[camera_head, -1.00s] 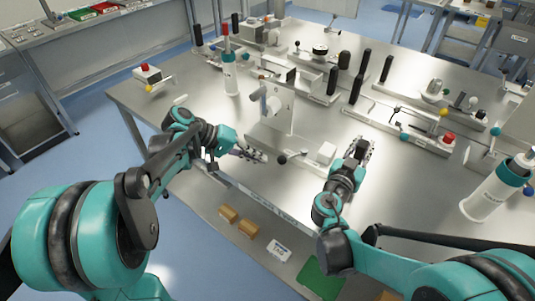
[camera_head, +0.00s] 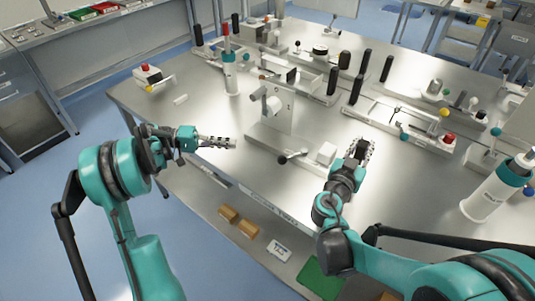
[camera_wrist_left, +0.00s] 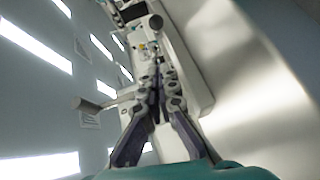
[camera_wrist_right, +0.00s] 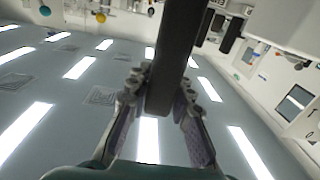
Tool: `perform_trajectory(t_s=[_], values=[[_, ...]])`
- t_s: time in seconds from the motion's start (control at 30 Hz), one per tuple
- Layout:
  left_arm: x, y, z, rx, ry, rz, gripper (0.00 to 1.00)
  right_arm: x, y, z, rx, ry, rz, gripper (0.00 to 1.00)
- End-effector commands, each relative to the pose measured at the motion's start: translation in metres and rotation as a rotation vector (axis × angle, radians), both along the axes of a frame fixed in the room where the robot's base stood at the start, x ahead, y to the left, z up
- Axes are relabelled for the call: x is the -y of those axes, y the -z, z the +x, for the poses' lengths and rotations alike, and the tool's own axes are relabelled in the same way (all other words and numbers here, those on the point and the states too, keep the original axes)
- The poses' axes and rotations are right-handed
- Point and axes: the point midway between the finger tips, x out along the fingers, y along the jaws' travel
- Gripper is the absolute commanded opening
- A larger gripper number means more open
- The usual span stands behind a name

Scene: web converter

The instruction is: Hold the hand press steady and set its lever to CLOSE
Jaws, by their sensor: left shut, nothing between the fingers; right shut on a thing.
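The hand press appears to be the grey unit in the middle of the table, with a flat base (camera_head: 262,138), an upright plate (camera_head: 283,108) and a white block (camera_head: 326,153) at its right end. A short lever with a black knob (camera_head: 283,159) sticks out from its front. My left gripper (camera_head: 234,142) is shut and empty, left of the base and apart from the knob. In the left wrist view its fingertips (camera_wrist_left: 157,82) are together. My right gripper (camera_head: 363,150), right of the white block, is shut on a dark bar (camera_wrist_right: 174,55). The CLOSE mark is not readable.
A white bottle with a red top (camera_head: 230,75) stands behind the press. A larger white bottle (camera_head: 492,192) stands at the right. Fixtures with black handles and a red button (camera_head: 447,137) stand behind my right gripper.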

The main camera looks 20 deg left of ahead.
Motion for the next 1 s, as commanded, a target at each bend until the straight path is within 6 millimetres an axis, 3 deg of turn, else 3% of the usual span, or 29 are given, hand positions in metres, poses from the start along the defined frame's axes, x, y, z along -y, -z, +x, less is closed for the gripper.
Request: perform_trajectory(t_s=[0.27,0.67,1.0], values=[[0.019,0.004,0.005,-0.002,0.002,0.001,0.0,-0.001,0.006,-0.002,-0.007,-0.003,0.014,0.0],[0.099,0.015,0.026,-0.001,0.004,0.001,0.0,-0.001,0.006,-0.002,-0.007,-0.003,0.014,0.0],[0.129,0.022,0.007,-0.001,0.0,0.002,0.0,0.0,0.006,-0.002,-0.007,-0.003,0.014,0.0]])
